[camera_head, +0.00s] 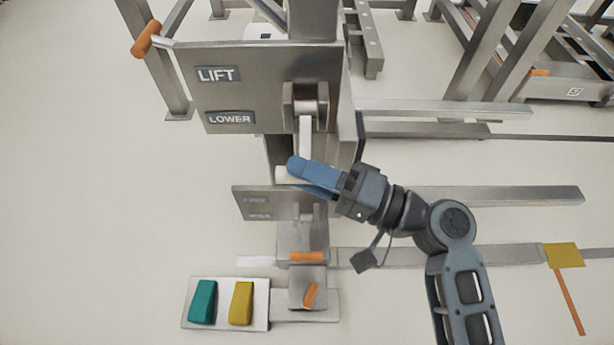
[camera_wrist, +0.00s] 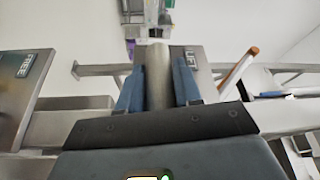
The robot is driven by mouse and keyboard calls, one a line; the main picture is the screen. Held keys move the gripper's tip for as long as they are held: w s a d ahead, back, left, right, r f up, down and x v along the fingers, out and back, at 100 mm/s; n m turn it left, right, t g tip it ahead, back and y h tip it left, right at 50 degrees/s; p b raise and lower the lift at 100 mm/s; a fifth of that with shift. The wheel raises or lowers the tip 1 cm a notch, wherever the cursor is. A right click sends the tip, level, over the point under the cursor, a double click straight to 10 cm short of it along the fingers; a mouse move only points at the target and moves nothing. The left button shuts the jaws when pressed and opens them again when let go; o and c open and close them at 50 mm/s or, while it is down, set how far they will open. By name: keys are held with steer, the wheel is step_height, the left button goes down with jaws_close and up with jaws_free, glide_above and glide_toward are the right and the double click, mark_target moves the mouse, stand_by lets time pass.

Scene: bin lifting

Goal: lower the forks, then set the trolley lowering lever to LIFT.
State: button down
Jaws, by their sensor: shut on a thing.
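A metal plate (camera_head: 255,75) carries a LIFT label (camera_head: 217,75) above a LOWER label (camera_head: 230,119). A pale lever (camera_head: 305,135) hangs down from a pivot at the plate's right side. Its cream grip (camera_head: 282,174) lies below the level of the LOWER label. My gripper (camera_head: 300,168) is shut on this grip; its blue fingers hide part of it. In the wrist view the grip (camera_wrist: 158,75) stands between the two blue fingers (camera_wrist: 158,90). Long metal bars (camera_head: 480,195) extend right; I cannot tell which are the forks.
An orange-handled rod (camera_head: 147,38) sticks out at the plate's upper left. A lower plate (camera_head: 265,203) has blurred labels. The floor at left is clear.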

steer(key=shift+w+f, duration=0.1)
steer(key=shift+f, duration=0.1)
stand_by(0.3)
steer(key=c, duration=0.8)
jaws_free()
steer(key=shift+c, duration=0.2)
steer(key=p+v, duration=0.1)
steer(key=v, duration=0.6)
steer(key=shift+d, duration=0.4)
